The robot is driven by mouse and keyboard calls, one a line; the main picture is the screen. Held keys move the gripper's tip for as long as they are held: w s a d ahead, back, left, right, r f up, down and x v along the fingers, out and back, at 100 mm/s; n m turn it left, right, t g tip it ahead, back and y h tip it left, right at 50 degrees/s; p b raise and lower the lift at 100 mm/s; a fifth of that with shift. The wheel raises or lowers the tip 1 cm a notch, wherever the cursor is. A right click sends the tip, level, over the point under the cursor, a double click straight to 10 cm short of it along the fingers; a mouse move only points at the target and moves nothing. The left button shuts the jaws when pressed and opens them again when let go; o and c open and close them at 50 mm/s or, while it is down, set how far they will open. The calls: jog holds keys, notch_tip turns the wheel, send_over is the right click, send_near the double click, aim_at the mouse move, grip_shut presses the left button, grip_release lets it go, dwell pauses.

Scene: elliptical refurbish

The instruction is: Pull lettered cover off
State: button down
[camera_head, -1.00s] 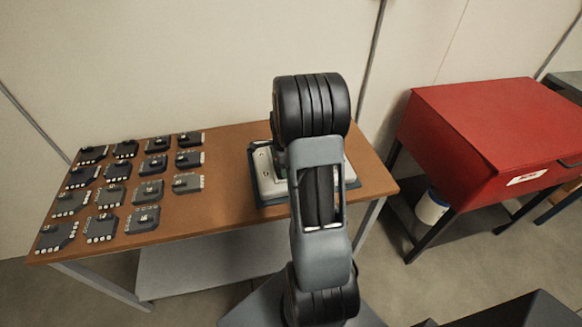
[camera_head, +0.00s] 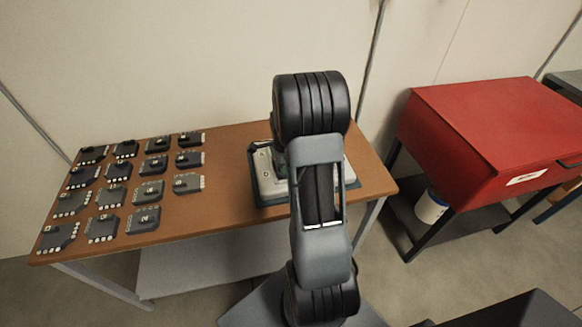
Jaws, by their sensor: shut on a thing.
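A silver-grey unit with a dark base (camera_head: 263,180) sits on the right half of the brown table. My arm stands in front of it, so only its left side and a small strip at its right show. I cannot make out any lettering or a cover on it. My gripper is hidden behind my arm's links, as is whatever it touches. Several dark flat modules with pale round contacts lie in rows on the left half of the table, one of them a front module (camera_head: 143,220). Marks on their tops are too small to read.
The brown table (camera_head: 225,185) has a clear strip between the modules and the unit. A red cabinet (camera_head: 480,125) with a white label stands to the right. A white bucket (camera_head: 431,207) sits beneath it. A wall rises close behind the table.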

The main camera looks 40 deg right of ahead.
jog(key=shift+s+r, duration=0.1)
jog(key=shift+r, duration=0.05)
jog(key=shift+r+p, duration=0.65)
jog(key=shift+r, duration=0.05)
notch_tip(320, 180, up, 11)
jog(key=p, duration=0.7)
